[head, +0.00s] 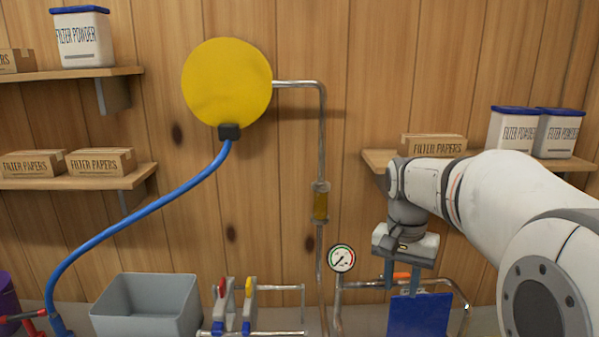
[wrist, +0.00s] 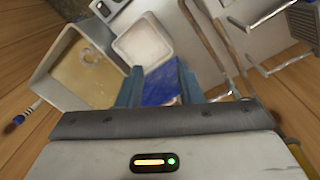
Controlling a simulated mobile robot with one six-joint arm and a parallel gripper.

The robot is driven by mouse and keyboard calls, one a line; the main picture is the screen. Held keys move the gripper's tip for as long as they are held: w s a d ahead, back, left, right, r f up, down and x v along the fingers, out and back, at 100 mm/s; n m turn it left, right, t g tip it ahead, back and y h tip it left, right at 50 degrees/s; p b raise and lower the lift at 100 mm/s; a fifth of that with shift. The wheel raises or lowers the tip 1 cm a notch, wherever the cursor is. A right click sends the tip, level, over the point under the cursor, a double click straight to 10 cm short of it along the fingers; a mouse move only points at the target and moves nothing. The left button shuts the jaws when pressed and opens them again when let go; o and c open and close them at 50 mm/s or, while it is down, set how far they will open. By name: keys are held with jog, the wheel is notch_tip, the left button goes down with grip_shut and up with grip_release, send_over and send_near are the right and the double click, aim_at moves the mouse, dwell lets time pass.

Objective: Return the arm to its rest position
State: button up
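My gripper (head: 402,282) hangs from my arm at the right of the head view, pointing down. Its two blue fingers stand apart with a gap between them, and I see nothing clasped there. A blue block or panel (head: 418,316) shows just below the fingers. In the wrist view the fingers of my gripper (wrist: 160,92) are apart, and the blue panel (wrist: 160,82) appears between them, seemingly beyond the tips. I cannot tell how far below it is.
A pressure gauge (head: 342,258) and metal pipes stand close to my gripper. A grey bin (head: 147,305), a blue hose (head: 140,212) and a yellow disc (head: 227,83) are further left. A right shelf (head: 378,160) holds boxes and tubs.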

jog(key=s+a+f+n+t, duration=0.2)
jog(key=s+f+n, duration=0.1)
jog(key=s, duration=0.5)
jog(key=s+a+f+n+t+b, duration=0.1)
jog(key=s+a+f+n, duration=0.1)
jog(key=s, duration=0.5)
notch_tip(320, 180, down, 2)
jog(key=shift+s+a+n+t+y+b, duration=0.3)
jog(key=shift+s+n+t, duration=0.1)
jog(key=shift+n, duration=0.4)
